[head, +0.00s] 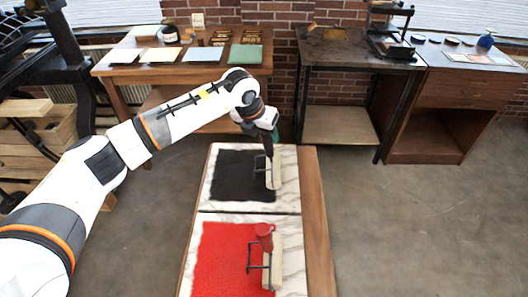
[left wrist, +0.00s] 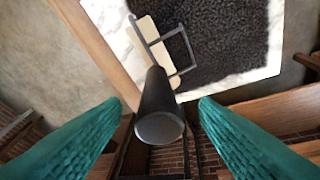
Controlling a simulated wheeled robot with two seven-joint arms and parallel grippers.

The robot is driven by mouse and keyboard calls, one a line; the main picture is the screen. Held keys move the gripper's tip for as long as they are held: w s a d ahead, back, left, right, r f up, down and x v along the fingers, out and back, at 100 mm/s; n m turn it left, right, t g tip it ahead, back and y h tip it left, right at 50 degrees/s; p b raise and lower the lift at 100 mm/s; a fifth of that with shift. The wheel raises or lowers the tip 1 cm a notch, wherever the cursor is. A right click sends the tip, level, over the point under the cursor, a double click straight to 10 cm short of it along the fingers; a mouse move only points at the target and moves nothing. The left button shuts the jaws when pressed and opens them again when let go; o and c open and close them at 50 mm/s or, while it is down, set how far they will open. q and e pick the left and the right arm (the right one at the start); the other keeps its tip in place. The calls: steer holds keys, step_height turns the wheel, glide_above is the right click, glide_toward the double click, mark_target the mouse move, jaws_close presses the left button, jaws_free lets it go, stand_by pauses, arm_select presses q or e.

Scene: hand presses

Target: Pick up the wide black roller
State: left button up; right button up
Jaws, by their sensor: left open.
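The wide black roller stands on the black ink slab, with a cream cylinder (head: 275,174), a thin dark frame and an upright black handle (head: 268,146). In the left wrist view its black handle (left wrist: 157,95) points up toward the camera, with the cream cylinder (left wrist: 165,52) beyond it. My left gripper (head: 272,135) is above the roller, near the top of the handle. Its two teal fingers (left wrist: 161,103) are open, and the handle's end appears between them without visible contact. My right gripper is not in view.
A second roller with a red handle (head: 264,232) stands on the red ink slab (head: 228,262) nearer to me. Both marbled slabs lie on a wooden table (head: 317,215). A wooden table with cards (head: 112,70) and dark benches stand behind. Floor on the right (head: 420,225) is clear.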

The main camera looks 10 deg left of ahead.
arm_select(q)
steer(key=shift+x, duration=1.45)
steer(key=c, duration=1)
steer(key=shift+r, duration=0.1)
